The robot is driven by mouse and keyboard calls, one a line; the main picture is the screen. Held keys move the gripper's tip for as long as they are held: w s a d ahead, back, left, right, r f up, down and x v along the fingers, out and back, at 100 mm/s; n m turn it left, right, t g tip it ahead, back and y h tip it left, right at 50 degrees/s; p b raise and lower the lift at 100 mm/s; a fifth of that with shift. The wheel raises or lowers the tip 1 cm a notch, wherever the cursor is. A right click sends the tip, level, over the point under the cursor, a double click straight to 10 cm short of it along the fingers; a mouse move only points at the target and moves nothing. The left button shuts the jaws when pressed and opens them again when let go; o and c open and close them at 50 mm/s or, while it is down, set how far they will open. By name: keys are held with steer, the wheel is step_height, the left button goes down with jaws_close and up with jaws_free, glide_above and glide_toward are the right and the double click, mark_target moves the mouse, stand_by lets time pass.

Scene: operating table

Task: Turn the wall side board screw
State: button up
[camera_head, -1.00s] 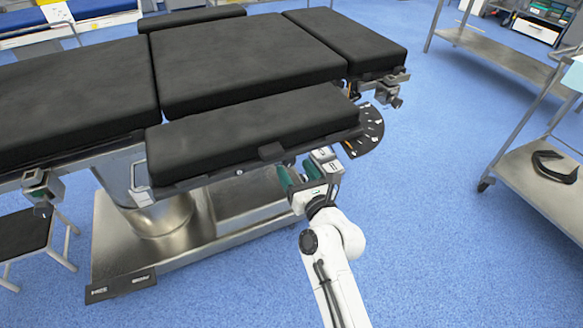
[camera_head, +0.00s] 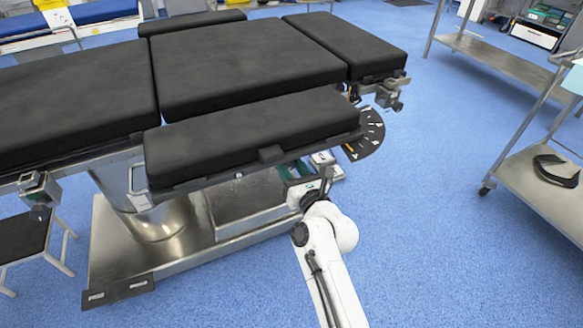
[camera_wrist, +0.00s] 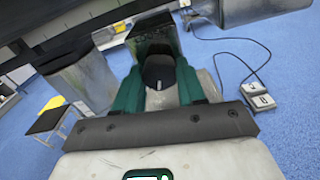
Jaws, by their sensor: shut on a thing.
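The black padded side board (camera_head: 240,138) runs along the near side of the operating table, with a metal rail under it. In the wrist view a dark rounded screw knob (camera_wrist: 158,70) with a small pale mark sits below a grey metal block. My gripper (camera_wrist: 158,88) has its green fingers on either side of this knob and is shut on it. In the head view my gripper (camera_head: 295,172) is under the board's near edge, partly hidden by the board and by my wrist. The knob is hidden there.
A black dial plate (camera_head: 368,137) with marks sticks out at the board's right end. The metal table base (camera_head: 175,250) stands below left. A steel trolley (camera_head: 525,185) is at the right, with open blue floor between. A cabled pedal (camera_wrist: 258,94) lies on the floor.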

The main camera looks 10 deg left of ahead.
steer(key=c, duration=0.3)
